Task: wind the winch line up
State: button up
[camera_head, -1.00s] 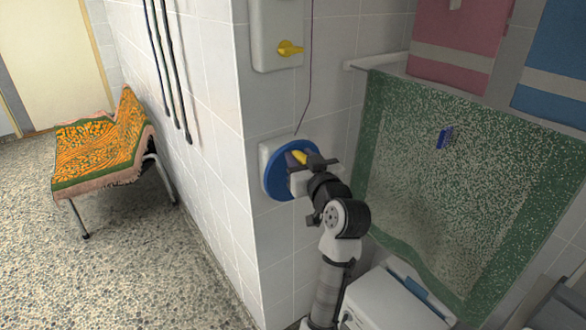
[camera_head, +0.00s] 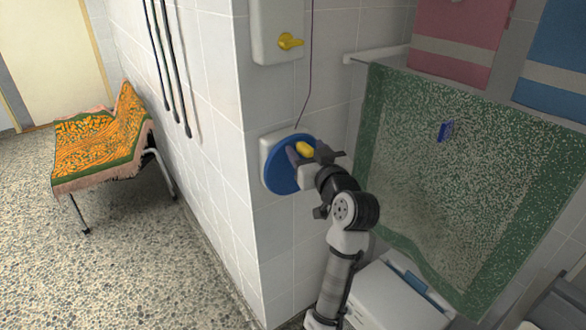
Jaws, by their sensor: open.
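The winch is a blue round wheel (camera_head: 279,176) on a pale plate on the tiled wall. A yellow handle (camera_head: 304,149) stands out near the upper right of the wheel. A thin dark line (camera_head: 309,75) runs down the wall to the top of the wheel. My gripper (camera_head: 303,160) is at the wheel's right side with its fingers by the yellow handle. The jaws are open; the handle seems to lie between or right beside them, and I cannot tell whether they touch it. My gripper hides part of the wheel's right side.
A white wall box with a yellow knob (camera_head: 290,41) is above the winch. A green speckled towel (camera_head: 440,170) hangs at right, with pink (camera_head: 462,45) and blue (camera_head: 552,60) towels above. A white box (camera_head: 395,300) stands below. A cloth-covered bench (camera_head: 100,150) is at left.

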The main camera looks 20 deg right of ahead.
jog(key=s+d, duration=0.2)
jog(key=s, duration=0.5)
jog(key=shift+s+d, duration=0.4)
